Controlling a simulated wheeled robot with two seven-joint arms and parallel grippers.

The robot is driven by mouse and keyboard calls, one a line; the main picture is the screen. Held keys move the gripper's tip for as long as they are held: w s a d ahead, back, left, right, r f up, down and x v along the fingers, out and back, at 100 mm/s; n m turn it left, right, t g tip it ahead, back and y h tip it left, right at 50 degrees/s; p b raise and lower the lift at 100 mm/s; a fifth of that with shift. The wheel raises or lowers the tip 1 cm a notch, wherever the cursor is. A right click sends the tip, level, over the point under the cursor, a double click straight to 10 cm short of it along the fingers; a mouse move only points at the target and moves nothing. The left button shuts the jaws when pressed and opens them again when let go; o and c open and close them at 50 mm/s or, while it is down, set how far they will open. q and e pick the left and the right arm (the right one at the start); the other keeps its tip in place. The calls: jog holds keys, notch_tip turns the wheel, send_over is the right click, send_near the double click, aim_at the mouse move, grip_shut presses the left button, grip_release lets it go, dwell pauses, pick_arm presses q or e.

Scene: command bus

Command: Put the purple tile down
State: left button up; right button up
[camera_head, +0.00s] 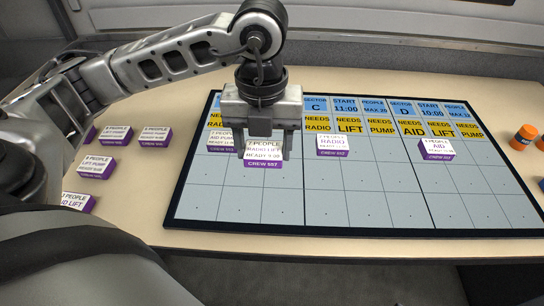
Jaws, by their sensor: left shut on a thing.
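My left gripper (263,138) comes down from above over the left part of the board (300,222). It is shut on a purple tile (263,163) with a white label reading people, radio lift, ready, and a purple front edge marked crew. The tile is over the upper grid rows, below the yellow needs row. I cannot tell whether it touches the board. Its upper edge is partly hidden by the fingers. Another purple tile (220,149) is just left of it, partly hidden behind the gripper. My right gripper is out of view.
More purple tiles with white labels sit on the board: a radio tile (332,153) and an aid tile (437,155). Several lie on the table at left, such as one tile (95,174). Orange cylinders (524,134) stand at the right edge. The lower grid cells are bare.

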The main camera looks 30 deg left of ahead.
aim_at(272, 142)
pick_arm(q)
jog(key=w+f, duration=0.2)
jog(key=shift+w+f, duration=0.1)
jog(key=shift+f, duration=0.2)
notch_tip(272, 142, down, 3)
jog(key=shift+w+f, duration=0.1)
jog(key=shift+f, duration=0.1)
jog(key=shift+f, duration=0.15)
jog(key=o, duration=1)
